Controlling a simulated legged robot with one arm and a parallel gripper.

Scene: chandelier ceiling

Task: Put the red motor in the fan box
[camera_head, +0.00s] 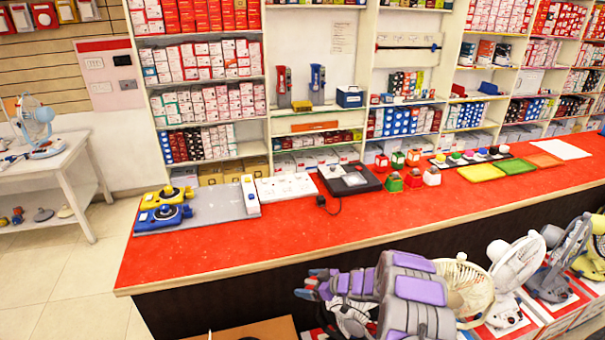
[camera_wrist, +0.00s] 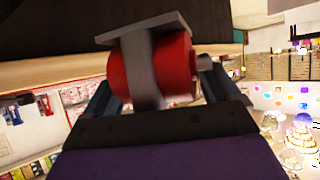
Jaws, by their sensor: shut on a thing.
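The red motor (camera_wrist: 180,72) is a red cylinder with a grey band and plate and a short grey shaft on its right. It is between the two dark fingers of my gripper (camera_wrist: 157,85), which is shut on it. In the head view my gripper (camera_head: 318,284) is at the lower middle, in front of the red counter's near side; the motor cannot be made out there. A brown cardboard box (camera_head: 258,329) shows at the bottom edge, mostly cut off. Red and white boxes (camera_head: 510,328) stand under the fans at lower right. I cannot tell which is the fan box.
The long red counter (camera_head: 250,255) carries blue and yellow devices (camera_head: 163,205), a black device (camera_head: 349,178) and coloured trays (camera_head: 513,167). Several fans (camera_head: 515,262) crowd the lower right. Tiled floor (camera_head: 60,260) is clear at left, near a white table (camera_head: 60,165).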

